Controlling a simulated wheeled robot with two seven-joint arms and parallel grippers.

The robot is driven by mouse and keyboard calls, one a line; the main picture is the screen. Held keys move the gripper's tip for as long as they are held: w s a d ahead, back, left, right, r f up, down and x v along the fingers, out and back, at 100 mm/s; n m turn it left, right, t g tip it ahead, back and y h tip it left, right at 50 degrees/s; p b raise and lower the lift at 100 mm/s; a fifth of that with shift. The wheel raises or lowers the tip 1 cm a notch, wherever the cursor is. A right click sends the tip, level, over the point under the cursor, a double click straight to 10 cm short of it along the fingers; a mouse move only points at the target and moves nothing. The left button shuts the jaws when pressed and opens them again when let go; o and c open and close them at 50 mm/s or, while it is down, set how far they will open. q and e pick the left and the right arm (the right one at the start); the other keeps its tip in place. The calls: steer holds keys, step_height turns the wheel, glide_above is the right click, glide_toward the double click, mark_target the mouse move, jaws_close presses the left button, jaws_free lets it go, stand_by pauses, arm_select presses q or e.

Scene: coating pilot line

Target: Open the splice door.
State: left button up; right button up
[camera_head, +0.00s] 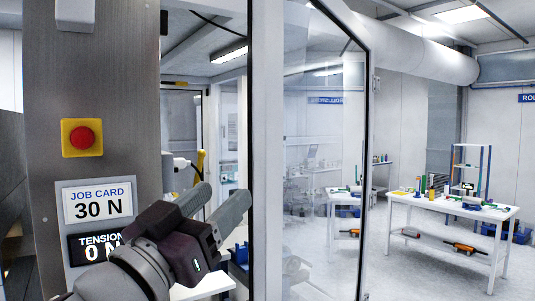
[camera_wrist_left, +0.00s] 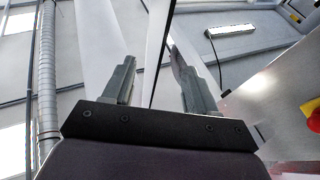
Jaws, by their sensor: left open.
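The splice door (camera_head: 268,150) is a tall glazed panel with a white upright at its left and a dark edge strip. Its glass runs right to a dark far edge. A wide gap lies between it and the steel column, with the interior visible through it. My left gripper (camera_head: 217,199) is open, in front of this gap and left of the door's white upright. In the left wrist view the open fingers (camera_wrist_left: 153,62) have a white panel with a dark edge line showing between them; contact cannot be told. My right gripper is not in view.
The steel column (camera_head: 120,130) at left carries a red stop button (camera_head: 82,138), a job card reading 30 N (camera_head: 97,201) and a tension display reading 0 N (camera_head: 88,248). A white worktable (camera_head: 465,209) with several items stands at the right. Open floor lies before it.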

mark_target(256, 162)
arm_select(q)
steer(key=p+x, duration=0.1)
steer(key=x, duration=0.2)
steer(key=p+x, duration=0.2)
steer(key=x, duration=0.2)
steer(key=p+x, duration=0.1)
steer(key=x, duration=0.2)
steer(key=shift+w+d+r, duration=0.1)
steer(key=shift+d+r, duration=0.15)
steer(key=shift+r, duration=0.2)
steer(key=shift+w+d+r+p, duration=0.2)
steer(key=shift+w+p, duration=0.05)
steer(key=shift+p, duration=0.15)
steer(key=shift+d+r, duration=0.15)
steer(key=shift+d, duration=0.05)
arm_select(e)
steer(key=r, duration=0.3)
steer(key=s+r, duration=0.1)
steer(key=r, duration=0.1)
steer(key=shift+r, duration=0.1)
arm_select(q)
steer(key=shift+w, duration=0.1)
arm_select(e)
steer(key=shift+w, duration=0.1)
arm_select(q)
steer(key=shift+w, duration=0.1)
steer(key=shift+c, duration=0.3)
jaws_close()
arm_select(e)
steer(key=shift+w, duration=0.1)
